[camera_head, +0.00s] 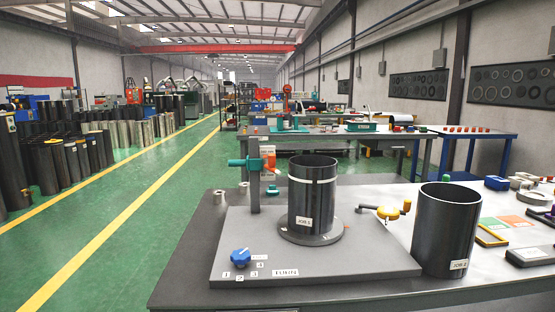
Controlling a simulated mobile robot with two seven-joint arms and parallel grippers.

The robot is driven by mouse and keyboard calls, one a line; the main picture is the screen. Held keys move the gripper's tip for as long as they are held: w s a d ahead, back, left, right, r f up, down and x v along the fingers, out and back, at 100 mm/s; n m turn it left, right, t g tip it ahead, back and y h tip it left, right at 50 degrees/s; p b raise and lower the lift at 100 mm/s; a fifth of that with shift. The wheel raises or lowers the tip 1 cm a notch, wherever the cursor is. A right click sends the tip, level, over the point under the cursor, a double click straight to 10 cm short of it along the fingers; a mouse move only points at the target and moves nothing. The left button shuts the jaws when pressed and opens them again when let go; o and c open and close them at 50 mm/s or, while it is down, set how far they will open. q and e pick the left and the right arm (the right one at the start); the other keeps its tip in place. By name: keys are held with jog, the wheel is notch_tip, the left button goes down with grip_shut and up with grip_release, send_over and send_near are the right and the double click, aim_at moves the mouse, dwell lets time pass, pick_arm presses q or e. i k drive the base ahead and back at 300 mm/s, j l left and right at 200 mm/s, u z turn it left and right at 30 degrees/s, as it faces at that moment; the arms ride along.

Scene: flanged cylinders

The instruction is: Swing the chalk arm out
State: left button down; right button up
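A dark flanged cylinder (312,205) stands upright on a round disc (310,236) on a grey base plate (230,268). A pale band rings it near the top. A dark post (254,190) rises behind it to the left. A teal arm (244,163) with an orange end piece (270,163) sits on the post; this looks like the chalk arm. Its orange end is left of the cylinder's rim, apart from it in the picture; I cannot tell whether any part touches the cylinder. Neither gripper is in view.
A blue knob (240,258) with numbered labels is at the plate's front left. A yellow handled part (388,213) lies right of the cylinder. A second dark cylinder (446,230) stands on the table to the right, near trays (532,255) and small parts.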

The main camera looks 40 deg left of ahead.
aim_at(272, 165)
jog(key=k+j+z, duration=0.1)
jog(key=j, duration=0.3)
jog(key=k+j+z, duration=0.1)
jog(key=j, duration=0.3)
jog(key=k+j+z, duration=0.1)
jog(key=j, duration=0.3)
jog(key=k+j+z, duration=0.1)
jog(key=j, duration=0.25)
